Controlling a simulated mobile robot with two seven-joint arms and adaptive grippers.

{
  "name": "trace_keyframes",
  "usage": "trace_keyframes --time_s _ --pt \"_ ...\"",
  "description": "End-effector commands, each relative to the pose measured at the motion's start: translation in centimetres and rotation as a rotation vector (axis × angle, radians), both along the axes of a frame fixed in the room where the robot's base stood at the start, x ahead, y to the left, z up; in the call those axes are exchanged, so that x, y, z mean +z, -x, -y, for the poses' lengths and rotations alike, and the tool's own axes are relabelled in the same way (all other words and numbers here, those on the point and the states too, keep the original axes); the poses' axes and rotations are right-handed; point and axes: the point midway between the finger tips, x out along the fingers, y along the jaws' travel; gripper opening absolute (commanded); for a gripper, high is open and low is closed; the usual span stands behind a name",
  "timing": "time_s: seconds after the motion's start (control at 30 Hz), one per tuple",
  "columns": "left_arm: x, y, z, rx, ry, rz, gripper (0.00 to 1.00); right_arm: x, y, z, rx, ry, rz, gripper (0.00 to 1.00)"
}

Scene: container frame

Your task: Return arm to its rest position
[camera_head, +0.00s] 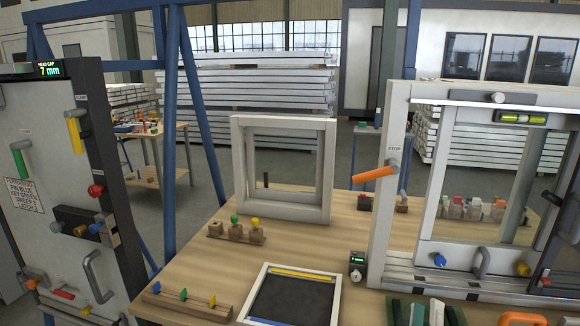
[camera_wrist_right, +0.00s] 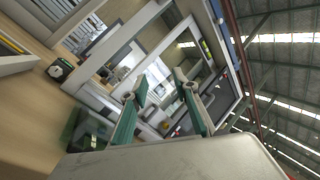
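My right gripper (camera_head: 425,311) shows at the bottom edge of the head view, right of the middle, with its green fingers apart. In the right wrist view its two green fingers (camera_wrist_right: 162,88) are spread, with no object seen between them. The white container frame (camera_head: 395,200) with an orange handle (camera_head: 375,175) stands on the right of the wooden table, beyond my right gripper. The frame also shows in the right wrist view (camera_wrist_right: 85,95), tilted. My left gripper is in neither view.
The wooden table (camera_head: 350,235) holds a small white frame (camera_head: 323,170), a dark tray with a white rim (camera_head: 336,300), a rack of coloured knobs (camera_head: 235,237) and a small display box (camera_head: 357,265). A panel (camera_head: 50,120) with handles stands at left.

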Motion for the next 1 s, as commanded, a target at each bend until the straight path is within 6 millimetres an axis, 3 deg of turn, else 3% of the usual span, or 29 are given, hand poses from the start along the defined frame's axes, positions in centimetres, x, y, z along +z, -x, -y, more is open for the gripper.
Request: trace_keyframes --time_s 0.17,0.27,0.4,0.6,0.7,0.83,1.0 --pt "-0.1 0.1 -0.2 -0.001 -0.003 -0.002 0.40 -4.5 0.9 -5.8 0.058 0.583 -0.188 0.29" --pt "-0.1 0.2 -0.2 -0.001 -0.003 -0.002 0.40 -9.0 1.9 -8.4 0.102 0.909 -0.298 0.29" --pt "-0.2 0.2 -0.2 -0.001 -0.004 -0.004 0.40 -17.0 4.3 -10.3 0.180 1.353 -0.453 0.29" --pt "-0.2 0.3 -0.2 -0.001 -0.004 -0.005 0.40 -28.1 9.7 -8.8 0.325 1.900 -0.650 0.29" --pt "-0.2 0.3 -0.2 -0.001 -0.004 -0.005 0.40 -31.7 12.1 -7.2 0.388 2.082 -0.715 0.29" --pt "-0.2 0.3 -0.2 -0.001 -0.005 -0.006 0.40 -34.1 14.1 -5.8 0.443 2.215 -0.762 0.29" --pt "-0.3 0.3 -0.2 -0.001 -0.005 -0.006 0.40 -34.8 14.7 -5.2 0.460 2.259 -0.777 0.29"
